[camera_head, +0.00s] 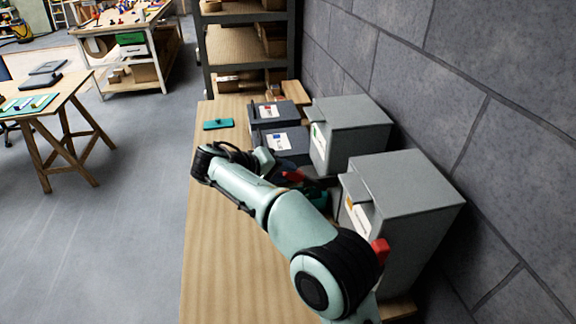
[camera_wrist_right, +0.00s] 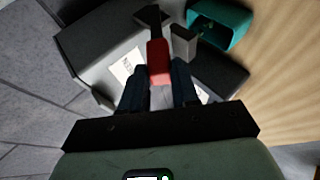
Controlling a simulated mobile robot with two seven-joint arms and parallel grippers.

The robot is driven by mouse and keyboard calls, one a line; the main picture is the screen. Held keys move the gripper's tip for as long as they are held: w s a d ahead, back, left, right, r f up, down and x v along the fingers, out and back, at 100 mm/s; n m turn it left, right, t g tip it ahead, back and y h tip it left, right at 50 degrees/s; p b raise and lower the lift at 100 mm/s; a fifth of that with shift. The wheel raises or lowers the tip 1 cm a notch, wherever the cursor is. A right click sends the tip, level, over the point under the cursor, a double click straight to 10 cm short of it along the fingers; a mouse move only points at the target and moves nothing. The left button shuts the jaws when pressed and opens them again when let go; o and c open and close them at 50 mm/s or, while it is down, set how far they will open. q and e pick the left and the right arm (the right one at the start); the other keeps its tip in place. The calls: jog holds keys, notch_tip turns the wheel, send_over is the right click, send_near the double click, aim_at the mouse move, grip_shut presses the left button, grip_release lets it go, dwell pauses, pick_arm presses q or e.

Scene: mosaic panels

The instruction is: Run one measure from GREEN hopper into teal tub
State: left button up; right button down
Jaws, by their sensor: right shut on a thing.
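The green-labelled grey hopper (camera_head: 350,120) stands on the bench against the wall. It also shows in the wrist view (camera_wrist_right: 100,48), with a white label on its face. My right gripper (camera_wrist_right: 158,88) is shut on a red handle (camera_wrist_right: 158,58) at the hopper's front; the red also shows in the head view (camera_head: 292,176). The teal tub (camera_wrist_right: 222,42) stands beside the handle, with its open mouth visible and a few small bits inside. In the head view the tub (camera_head: 319,196) is partly hidden behind my right arm. My left gripper is not in view.
A second grey hopper (camera_head: 405,205), with a yellowish label and a red handle (camera_head: 380,250), stands nearer. Two dark labelled bins (camera_head: 268,112) sit beyond my arm. A small teal item (camera_head: 218,124) lies on the wooden bench (camera_head: 215,245), whose left side is mostly clear.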

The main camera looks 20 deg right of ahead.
jog(key=shift+a+f+h, duration=0.2)
jog(key=shift+f+h, duration=0.1)
jog(key=shift+f, duration=0.1)
jog(key=c, duration=0.8)
grip_release()
jog(key=shift+c, duration=0.2)
jog(key=shift+a, duration=0.1)
pick_arm(q)
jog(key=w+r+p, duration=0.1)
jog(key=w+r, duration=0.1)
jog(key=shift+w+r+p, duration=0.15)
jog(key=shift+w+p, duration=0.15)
jog(key=shift+p, duration=0.1)
pick_arm(e)
jog(key=v, duration=1.3)
jog(key=shift+a, duration=0.15)
